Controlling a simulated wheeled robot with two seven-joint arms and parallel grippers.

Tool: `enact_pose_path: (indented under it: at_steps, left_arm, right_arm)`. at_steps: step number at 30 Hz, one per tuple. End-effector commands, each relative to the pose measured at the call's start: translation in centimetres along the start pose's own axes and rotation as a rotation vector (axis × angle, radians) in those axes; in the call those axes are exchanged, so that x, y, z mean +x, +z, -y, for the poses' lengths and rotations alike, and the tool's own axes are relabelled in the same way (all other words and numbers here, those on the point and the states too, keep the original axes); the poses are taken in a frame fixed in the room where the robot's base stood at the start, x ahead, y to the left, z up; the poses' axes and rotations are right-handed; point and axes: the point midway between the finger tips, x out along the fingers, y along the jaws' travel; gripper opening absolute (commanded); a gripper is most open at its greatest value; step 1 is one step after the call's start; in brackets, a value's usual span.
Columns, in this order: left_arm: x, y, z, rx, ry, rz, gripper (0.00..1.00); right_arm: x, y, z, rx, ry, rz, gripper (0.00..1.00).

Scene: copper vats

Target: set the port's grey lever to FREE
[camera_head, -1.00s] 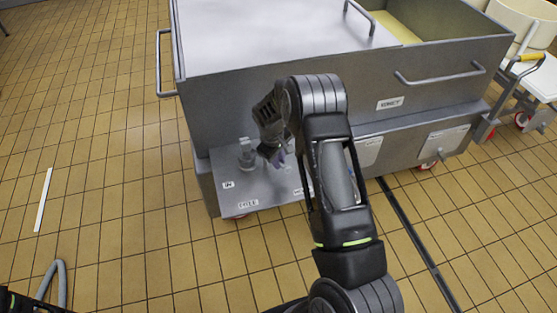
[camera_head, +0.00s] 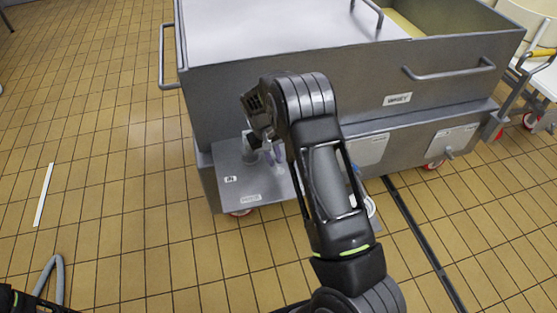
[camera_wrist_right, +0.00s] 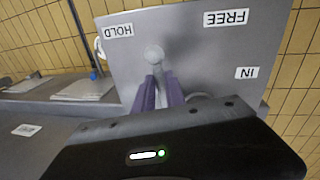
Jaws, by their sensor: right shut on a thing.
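The port's grey lever (camera_wrist_right: 154,55) shows its round knob in the right wrist view, just beyond my purple fingers. My right gripper (camera_wrist_right: 161,92) is shut on it. The lever stands between the HOLD label (camera_wrist_right: 118,30) and the FREE label (camera_wrist_right: 226,18), nearer HOLD in this view. The IN label (camera_wrist_right: 247,72) is to the right. In the head view my right gripper (camera_head: 268,152) is over the grey port plate (camera_head: 232,194), and my wrist and arm hide the lever. My left gripper is not in view; only a bit of that arm shows.
A big grey vat (camera_head: 310,75) rises behind the plate, with a handle (camera_head: 448,73) on its front. The tiled floor at left is mostly clear.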

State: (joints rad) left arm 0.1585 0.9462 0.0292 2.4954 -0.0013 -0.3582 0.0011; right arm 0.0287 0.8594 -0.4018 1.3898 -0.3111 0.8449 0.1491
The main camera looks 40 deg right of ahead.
Motion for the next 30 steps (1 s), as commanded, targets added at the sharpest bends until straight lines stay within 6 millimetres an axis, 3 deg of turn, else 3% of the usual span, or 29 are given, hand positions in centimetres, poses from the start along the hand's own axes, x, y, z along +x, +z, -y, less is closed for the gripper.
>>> enact_pose_path:
  at_steps: [18, 30]
  left_arm:
    - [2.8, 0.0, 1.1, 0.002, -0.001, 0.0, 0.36]
    - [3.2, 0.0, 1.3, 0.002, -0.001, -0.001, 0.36]
  right_arm:
    - [-0.5, -1.1, 3.1, 0.547, 0.0, 0.108, 0.0]
    - [-0.7, -1.4, 3.5, 0.712, -0.002, 0.141, 0.0]
